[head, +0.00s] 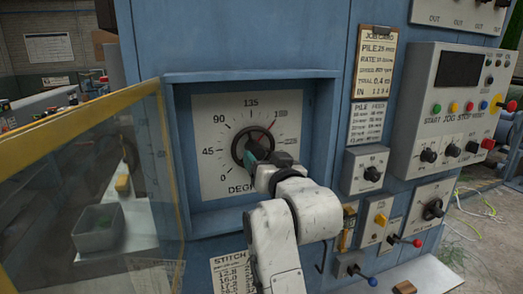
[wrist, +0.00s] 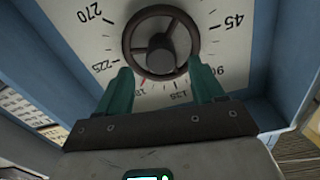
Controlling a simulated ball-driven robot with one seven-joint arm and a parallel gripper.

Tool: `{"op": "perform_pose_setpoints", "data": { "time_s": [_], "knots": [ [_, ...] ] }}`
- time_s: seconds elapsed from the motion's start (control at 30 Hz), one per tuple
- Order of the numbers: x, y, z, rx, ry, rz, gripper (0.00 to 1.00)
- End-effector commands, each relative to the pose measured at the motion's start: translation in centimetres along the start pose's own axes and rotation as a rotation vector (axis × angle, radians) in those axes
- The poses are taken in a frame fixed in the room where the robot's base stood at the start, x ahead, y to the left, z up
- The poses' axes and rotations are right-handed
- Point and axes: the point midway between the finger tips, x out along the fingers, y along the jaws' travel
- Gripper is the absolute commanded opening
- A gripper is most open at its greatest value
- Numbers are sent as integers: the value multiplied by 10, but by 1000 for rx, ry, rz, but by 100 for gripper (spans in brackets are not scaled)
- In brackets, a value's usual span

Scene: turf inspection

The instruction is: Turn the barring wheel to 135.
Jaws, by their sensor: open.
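The barring wheel (head: 240,146) is a dark round handwheel at the middle of a white degree dial (head: 212,120), recessed in a blue cabinet. Its red pointer (head: 268,126) points up and right, at or close to the partly covered 180 mark. The wheel (wrist: 160,14) also shows in the wrist view, where the dial is upside down. My gripper (wrist: 159,66) is open, with its teal fingertips at either side of the wheel's rim. Contact cannot be told. In the head view, my gripper (head: 257,154) covers part of the wheel and the lower dial.
A yellow-framed clear guard (head: 90,115) stands open at the left. A control panel (head: 440,125) with buttons and knobs is at the right. Small switch boxes and levers (head: 392,239) sit low beside my arm. The recess walls (head: 325,120) surround the dial.

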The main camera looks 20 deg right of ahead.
Motion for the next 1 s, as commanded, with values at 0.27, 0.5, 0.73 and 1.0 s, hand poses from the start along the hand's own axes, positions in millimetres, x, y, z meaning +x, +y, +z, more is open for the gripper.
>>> {"op": "perform_pose_setpoints", "data": {
  "time_s": [0.27,0.5,0.73,1.0],
  "knots": [
    [32,0,-1,-1,-1,0,68],
    [37,0,0,-1,0,-1,68],
    [37,0,0,-1,0,0,60],
    [37,0,0,-1,-1,0,34]
  ]
}}
